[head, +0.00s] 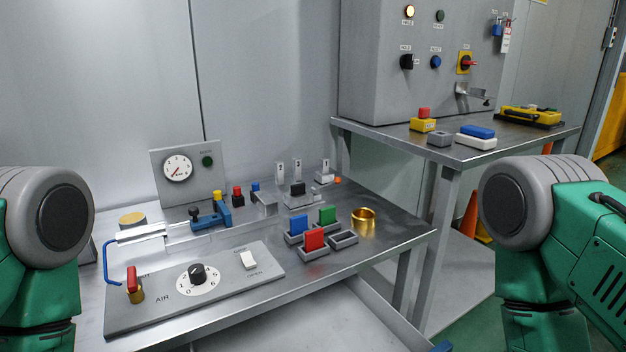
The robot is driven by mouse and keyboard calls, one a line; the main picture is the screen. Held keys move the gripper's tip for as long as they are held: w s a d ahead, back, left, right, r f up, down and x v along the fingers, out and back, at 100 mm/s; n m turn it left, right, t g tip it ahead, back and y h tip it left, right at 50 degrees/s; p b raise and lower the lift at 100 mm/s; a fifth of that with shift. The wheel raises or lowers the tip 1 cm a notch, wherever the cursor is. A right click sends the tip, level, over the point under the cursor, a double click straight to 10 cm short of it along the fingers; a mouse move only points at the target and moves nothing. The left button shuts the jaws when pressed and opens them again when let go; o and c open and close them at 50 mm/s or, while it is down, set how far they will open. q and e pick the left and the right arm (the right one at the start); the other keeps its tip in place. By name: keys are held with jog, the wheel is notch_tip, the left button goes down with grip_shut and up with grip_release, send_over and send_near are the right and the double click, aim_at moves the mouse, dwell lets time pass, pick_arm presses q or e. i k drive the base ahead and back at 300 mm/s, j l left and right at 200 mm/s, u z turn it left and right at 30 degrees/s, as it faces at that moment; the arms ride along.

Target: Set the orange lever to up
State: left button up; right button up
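A red lever (132,279) stands upright on a brass valve (135,293) at the bench's front left. Only upper parts of my two arms show at the left and right edges. Neither gripper is in view.
The near bench (395,234) holds a panel with a dial and white switch (249,260), a gauge (177,168), a blue clamp (224,213), coloured blocks in small trays and a brass ring (364,221). A second bench (375,130) with a control cabinet (380,70) stands at right.

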aim_at(338, 181)
jog(key=i+l+u, duration=0.1)
jog(key=l+u, duration=0.25)
jog(key=i+l+u, duration=0.1)
jog(key=u, duration=0.3)
jog(key=l, duration=0.1)
